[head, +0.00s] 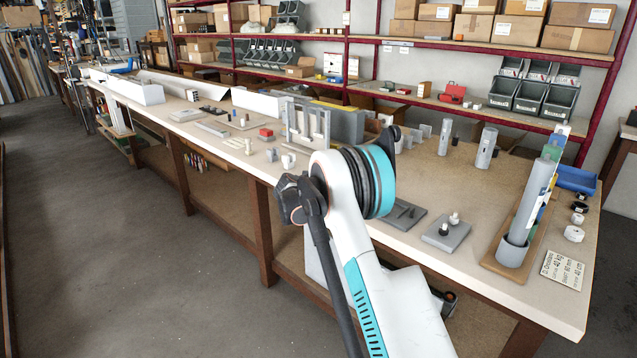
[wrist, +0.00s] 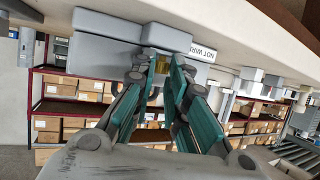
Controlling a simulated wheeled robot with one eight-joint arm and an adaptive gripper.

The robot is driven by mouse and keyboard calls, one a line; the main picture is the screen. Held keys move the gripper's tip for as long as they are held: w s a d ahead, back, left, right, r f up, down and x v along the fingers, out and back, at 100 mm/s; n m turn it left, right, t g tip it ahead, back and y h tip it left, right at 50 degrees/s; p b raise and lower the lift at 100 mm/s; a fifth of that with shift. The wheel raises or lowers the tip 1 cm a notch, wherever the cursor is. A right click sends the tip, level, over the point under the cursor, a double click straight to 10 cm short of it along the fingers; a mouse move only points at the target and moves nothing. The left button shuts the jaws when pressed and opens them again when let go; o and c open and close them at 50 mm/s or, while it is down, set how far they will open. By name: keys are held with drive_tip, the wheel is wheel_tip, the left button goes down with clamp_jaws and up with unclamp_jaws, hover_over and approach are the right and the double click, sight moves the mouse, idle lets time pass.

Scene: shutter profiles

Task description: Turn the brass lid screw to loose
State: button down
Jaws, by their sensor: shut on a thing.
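In the wrist view, my gripper (wrist: 161,72) is shut on the small brass lid screw (wrist: 162,66), which shows as a yellowish patch between the fingertips. The fingers hide most of the screw, so how far it is turned cannot be seen. Just beyond the fingertips is a grey box (wrist: 108,31) in several blocks, with a white label reading "NOT WIR…". In the head view, my white and turquoise arm hides the gripper and the screw.
The long workbench (head: 480,270) holds grey fixtures (head: 308,125), a flat grey plate (head: 447,232) with small knobs, and a tall grey tube (head: 530,205) in a cup at the right. Shelves with cardboard boxes (head: 475,27) and dark bins stand behind. The floor at left is clear.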

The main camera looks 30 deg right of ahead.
drive_tip(key=shift+n+t, duration=0.3)
drive_tip(key=c, duration=1.6)
unclamp_jaws()
drive_tip(key=shift+f, duration=0.1)
